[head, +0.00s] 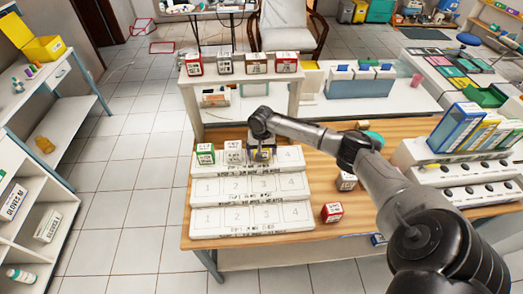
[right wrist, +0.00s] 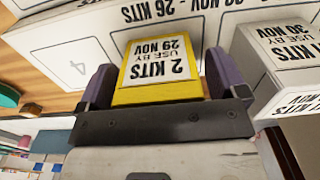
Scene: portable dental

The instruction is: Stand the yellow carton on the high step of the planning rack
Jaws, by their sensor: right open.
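The yellow carton (right wrist: 160,72), labelled "2 KITS, USE BY 29 NOV", sits between the two purple fingers of my right gripper (right wrist: 158,88), which is open. In the head view my right gripper (head: 262,153) is over the high step of the white planning rack (head: 240,216), about at the third place, and hides most of the carton. The carton appears to stand upright on that step; contact underneath is hidden. A grey-white carton (head: 234,152) stands just left of it, and a green carton (head: 205,154) farther left. My left gripper is out of view.
The fourth place (head: 291,158) of the high step and both lower steps are bare. A red carton (head: 332,212) and a brown-white carton (head: 346,181) stand on the wooden table right of the rack. Several cartons line the white shelf (head: 240,80) behind.

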